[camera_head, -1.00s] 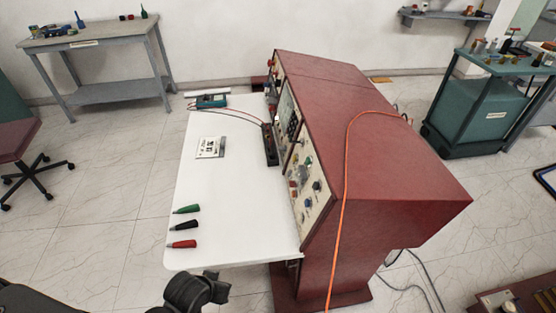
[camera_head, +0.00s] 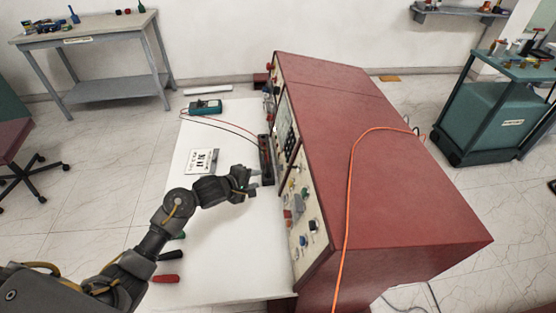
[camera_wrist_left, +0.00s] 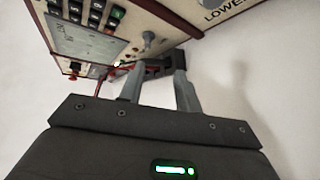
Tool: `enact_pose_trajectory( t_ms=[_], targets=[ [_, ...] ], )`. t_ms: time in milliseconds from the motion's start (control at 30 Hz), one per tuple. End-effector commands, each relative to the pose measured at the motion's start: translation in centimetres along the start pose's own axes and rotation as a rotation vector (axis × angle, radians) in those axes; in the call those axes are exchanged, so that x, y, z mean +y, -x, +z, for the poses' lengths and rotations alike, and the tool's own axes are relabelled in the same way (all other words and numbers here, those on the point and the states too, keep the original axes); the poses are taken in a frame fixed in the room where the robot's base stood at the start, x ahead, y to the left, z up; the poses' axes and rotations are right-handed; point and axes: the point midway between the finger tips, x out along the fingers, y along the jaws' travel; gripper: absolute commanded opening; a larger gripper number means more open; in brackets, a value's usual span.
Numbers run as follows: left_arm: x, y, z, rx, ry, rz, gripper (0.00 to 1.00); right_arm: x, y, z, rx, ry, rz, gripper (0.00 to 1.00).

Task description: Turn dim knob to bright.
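The sloped control panel (camera_head: 300,205) of the dark red console carries several knobs and buttons, including a black knob (camera_head: 313,225), a blue one (camera_head: 303,241) and a red part (camera_head: 298,214). I cannot read which is the dim knob. My left gripper (camera_head: 255,180) is over the white table, left of the panel and apart from the knobs. In the left wrist view its two fingers (camera_wrist_left: 159,72) are spread with nothing held between them. A grey knob or switch (camera_wrist_left: 148,38) shows beyond them, near a "LOWER" label (camera_wrist_left: 226,12). My right gripper is not in view.
The white table (camera_head: 225,255) holds a placard (camera_head: 202,161), a teal meter (camera_head: 205,107), and black (camera_head: 171,255) and red (camera_head: 166,279) probes. A black terminal block (camera_head: 266,160) stands beside the gripper. An orange cable (camera_head: 349,200) runs over the console (camera_head: 400,190).

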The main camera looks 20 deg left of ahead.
Motion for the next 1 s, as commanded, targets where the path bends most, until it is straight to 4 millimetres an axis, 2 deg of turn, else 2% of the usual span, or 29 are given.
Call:
enact_pose_trajectory(
  t_ms=[167, 333, 433, 800, 1000],
  targets=[
    [1.4, -0.5, -0.6, -0.031, 0.106, 0.018, 0.34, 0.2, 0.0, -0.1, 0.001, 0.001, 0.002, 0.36],
    [1.5, -0.7, -0.7, -0.033, 0.119, 0.02, 0.34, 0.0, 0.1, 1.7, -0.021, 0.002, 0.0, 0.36],
    [1.5, -1.5, -0.7, -0.033, 0.121, 0.022, 0.34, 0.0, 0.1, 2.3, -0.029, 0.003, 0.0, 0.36],
    [1.7, -8.3, -0.3, -0.034, 0.118, 0.019, 0.34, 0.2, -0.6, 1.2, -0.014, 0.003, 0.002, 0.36],
    [1.7, -10.6, -0.2, -0.034, 0.117, 0.019, 0.34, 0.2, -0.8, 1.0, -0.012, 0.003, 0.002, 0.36]
  ],
)
